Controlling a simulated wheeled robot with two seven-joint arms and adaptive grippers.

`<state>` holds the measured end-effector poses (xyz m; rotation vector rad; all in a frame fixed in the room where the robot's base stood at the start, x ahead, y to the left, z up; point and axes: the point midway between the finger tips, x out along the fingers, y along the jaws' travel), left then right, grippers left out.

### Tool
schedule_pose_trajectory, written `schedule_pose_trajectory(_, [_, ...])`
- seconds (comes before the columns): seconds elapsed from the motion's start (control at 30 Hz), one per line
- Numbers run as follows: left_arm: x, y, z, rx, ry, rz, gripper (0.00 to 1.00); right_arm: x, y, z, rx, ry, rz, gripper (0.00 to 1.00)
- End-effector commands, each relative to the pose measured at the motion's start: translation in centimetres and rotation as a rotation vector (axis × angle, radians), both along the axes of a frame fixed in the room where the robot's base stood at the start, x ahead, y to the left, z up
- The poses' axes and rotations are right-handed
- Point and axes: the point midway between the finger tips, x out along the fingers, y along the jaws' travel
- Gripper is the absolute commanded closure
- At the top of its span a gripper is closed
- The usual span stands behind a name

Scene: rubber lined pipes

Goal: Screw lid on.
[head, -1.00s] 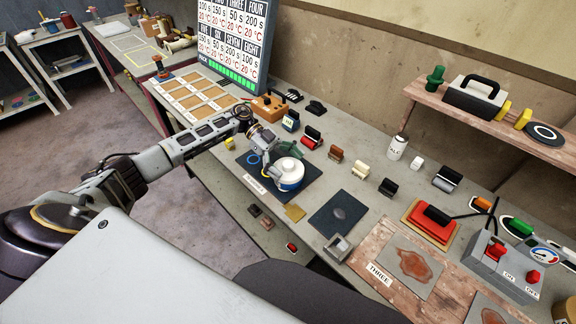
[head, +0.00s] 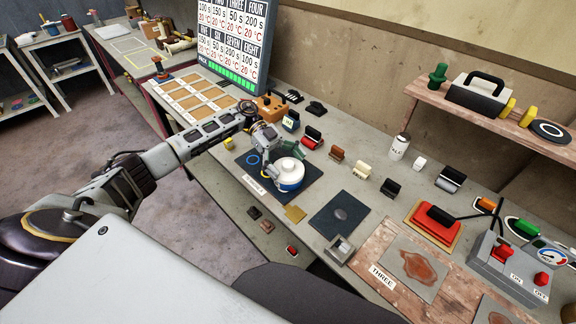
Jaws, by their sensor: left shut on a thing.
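A round white lid with a knob (head: 290,168) sits on top of a short blue-and-white jar (head: 291,185). The jar stands upright on a dark mat (head: 309,199) on the workbench. My left gripper (head: 275,163) reaches in from the left and is at the lid's left side, shut on it. The fingertips are small and partly hidden by the wrist. Whether the lid is seated on the jar's thread cannot be told at this size. My right gripper is not in view.
A second dark mat (head: 339,215) lies to the right of the jar, with a small grey tray (head: 341,248) in front. Several coloured blocks stand behind, and a white bottle (head: 399,146) is further right. A red pad (head: 433,227) and a switch box (head: 512,263) lie to the right.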

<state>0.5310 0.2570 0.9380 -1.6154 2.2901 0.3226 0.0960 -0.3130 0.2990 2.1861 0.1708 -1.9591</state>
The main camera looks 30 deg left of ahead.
Motion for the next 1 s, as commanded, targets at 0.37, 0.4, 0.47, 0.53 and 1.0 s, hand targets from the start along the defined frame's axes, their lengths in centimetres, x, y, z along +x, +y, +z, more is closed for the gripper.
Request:
schedule_pose_trajectory(0.37, [0.1, 0.0, -0.1, 0.0, -0.001, -0.049, 0.25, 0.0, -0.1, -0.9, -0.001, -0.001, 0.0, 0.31])
schedule_pose_trajectory(0.4, [0.0, 0.0, -0.1, -0.001, -0.002, -0.056, 0.25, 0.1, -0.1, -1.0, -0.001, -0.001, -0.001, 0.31])
schedule_pose_trajectory(0.47, [0.0, 0.0, -0.1, 0.0, -0.001, -0.064, 0.25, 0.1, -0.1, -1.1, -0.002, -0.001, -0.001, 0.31])
schedule_pose_trajectory(0.53, [0.0, 0.0, -0.1, -0.001, -0.002, -0.073, 0.25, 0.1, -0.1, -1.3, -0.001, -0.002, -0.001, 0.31])
schedule_pose_trajectory(1.0, [0.1, 0.0, -0.1, 0.0, -0.002, -0.137, 0.25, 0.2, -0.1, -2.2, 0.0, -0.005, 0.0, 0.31])
